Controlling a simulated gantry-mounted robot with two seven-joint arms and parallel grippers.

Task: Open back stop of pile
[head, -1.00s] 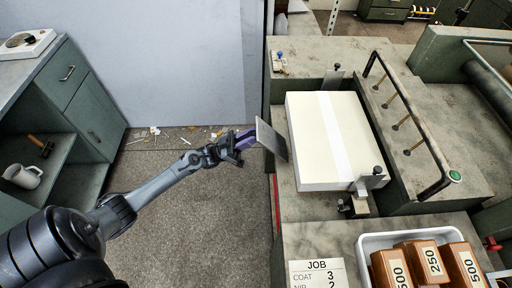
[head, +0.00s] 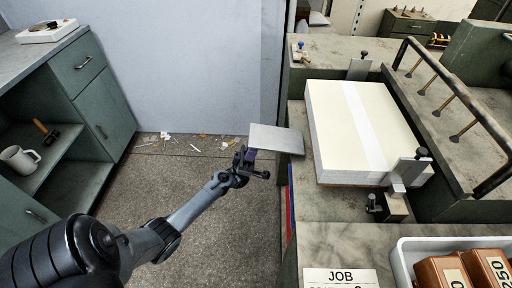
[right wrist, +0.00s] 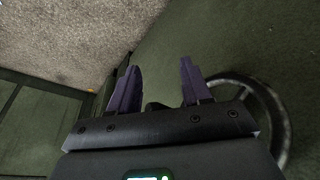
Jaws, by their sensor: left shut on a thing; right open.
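The pile (head: 365,130) is a block of cream sheets with a white band across its top, on the feeder's stone-like bed. The back stop, a flat grey metal plate (head: 277,139), is at the pile's left side, tilted outward, its right end close to the pile. My left gripper (head: 249,157) is shut on the plate's lower left part; the plate hides the exact grip. My right gripper (right wrist: 158,85) shows only in the right wrist view, open and empty, its two purple fingers apart in front of a dark green surface.
Metal side stops stand at the pile's back (head: 359,69) and front (head: 408,170). A black rail (head: 452,93) runs along the right. A white tray (head: 405,262) with brown boxes is at front right. Green cabinets (head: 98,95) stand left; the floor between is open, with scraps.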

